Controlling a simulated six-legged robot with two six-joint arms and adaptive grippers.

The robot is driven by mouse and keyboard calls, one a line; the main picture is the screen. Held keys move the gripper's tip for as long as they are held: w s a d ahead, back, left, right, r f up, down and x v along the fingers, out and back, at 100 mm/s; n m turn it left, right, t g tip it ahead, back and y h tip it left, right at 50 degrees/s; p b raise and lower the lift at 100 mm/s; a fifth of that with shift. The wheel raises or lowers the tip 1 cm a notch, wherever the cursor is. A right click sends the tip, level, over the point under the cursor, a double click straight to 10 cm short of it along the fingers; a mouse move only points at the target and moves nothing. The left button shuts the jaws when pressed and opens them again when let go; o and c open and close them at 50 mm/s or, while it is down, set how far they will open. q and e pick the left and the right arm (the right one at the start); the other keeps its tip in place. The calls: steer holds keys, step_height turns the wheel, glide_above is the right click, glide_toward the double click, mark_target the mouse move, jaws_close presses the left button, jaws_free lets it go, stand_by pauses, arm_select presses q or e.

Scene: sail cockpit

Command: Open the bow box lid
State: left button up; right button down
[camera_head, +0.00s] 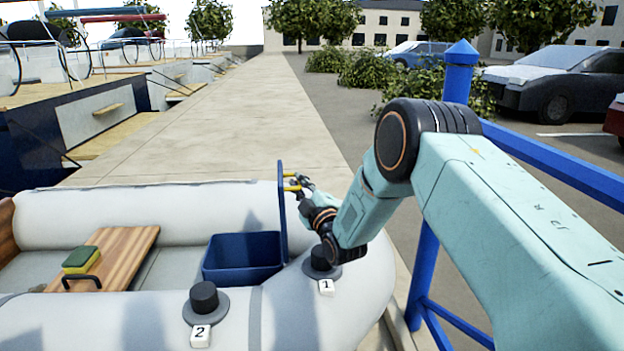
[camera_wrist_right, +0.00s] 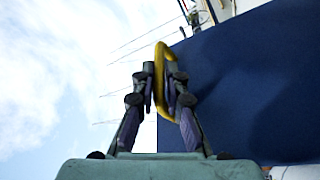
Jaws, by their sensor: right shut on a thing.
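The bow box (camera_head: 242,258) is a blue open-topped bin in the bow of the grey inflatable boat. Its blue lid (camera_head: 281,212) stands upright at the box's right side, seen nearly edge-on. A yellow handle (camera_head: 290,176) sticks out from the lid's right face. My right gripper (camera_head: 299,183) is at this handle, to the right of the lid. In the right wrist view, its fingers (camera_wrist_right: 160,84) are shut on the yellow handle (camera_wrist_right: 159,52), and the blue lid (camera_wrist_right: 255,85) fills the right side. My left gripper is not in view.
Black valve caps stand on the tube at labels 1 (camera_head: 326,287) and 2 (camera_head: 200,336). A wooden seat (camera_head: 125,255) with a green-yellow sponge (camera_head: 80,260) is left of the box. A blue railing (camera_head: 424,270) runs at the right, behind my arm.

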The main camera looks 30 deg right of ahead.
steer(key=shift+w+a+r+n, duration=0.2)
steer(key=shift+a+n, duration=0.1)
steer(key=shift+a, duration=0.1)
steer(key=c, duration=1.4)
jaws_free()
steer(key=s, duration=0.4)
steer(key=s+f, duration=0.1)
steer(key=s, duration=0.3)
steer(key=s+f, duration=0.1)
steer(key=s, duration=0.3)
steer(key=shift+a+f, duration=0.1)
steer(key=shift+a, duration=0.1)
